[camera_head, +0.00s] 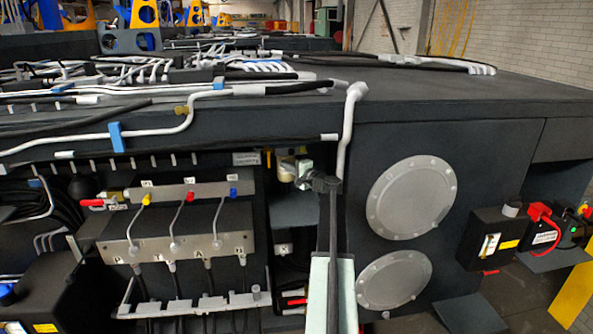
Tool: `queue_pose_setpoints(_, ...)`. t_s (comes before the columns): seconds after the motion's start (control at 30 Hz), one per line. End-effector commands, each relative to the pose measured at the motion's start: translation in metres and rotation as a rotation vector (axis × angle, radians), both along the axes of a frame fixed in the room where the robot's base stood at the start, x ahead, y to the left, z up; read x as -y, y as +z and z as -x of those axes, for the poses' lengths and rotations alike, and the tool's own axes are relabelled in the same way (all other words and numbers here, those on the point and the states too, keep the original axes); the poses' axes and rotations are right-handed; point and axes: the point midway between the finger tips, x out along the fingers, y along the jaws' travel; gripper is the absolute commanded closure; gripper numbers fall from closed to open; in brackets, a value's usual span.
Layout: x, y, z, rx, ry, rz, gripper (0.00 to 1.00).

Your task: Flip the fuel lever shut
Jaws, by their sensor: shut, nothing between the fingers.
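My gripper (302,172) is at the middle of the view, at the end of my dark arm that rises from the bottom edge. It is small here and appears shut and empty. It is in front of the recess between the valve panel and the round covers, just right of a pale cup with a yellow part (286,171). I cannot tell if it touches that part. No lever is clearly marked as the fuel lever. A red handle (92,202) shows at the left, and another red handle (296,302) shows low beside my arm; either could be a lever.
A metal valve panel (120,246) with yellow, red and blue knobs stands at the left. A white pipe (347,125) runs down close to my gripper's right. Two round grey covers (412,198) are right of it. A black box (490,240) juts out at the far right.

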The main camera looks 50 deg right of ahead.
Motion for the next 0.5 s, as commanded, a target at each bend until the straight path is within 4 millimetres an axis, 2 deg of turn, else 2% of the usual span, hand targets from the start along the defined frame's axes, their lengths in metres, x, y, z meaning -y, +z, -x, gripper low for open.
queue_pose_setpoints(0.03, -0.009, 0.000, -0.007, 0.000, 0.003, 0.000, 1.00)
queue_pose_setpoints(0.2, -0.020, 0.000, -0.020, 0.000, 0.002, 0.000, 1.00)
queue_pose_setpoints(0.5, -0.022, 0.000, -0.024, 0.000, 0.000, 0.000, 1.00)
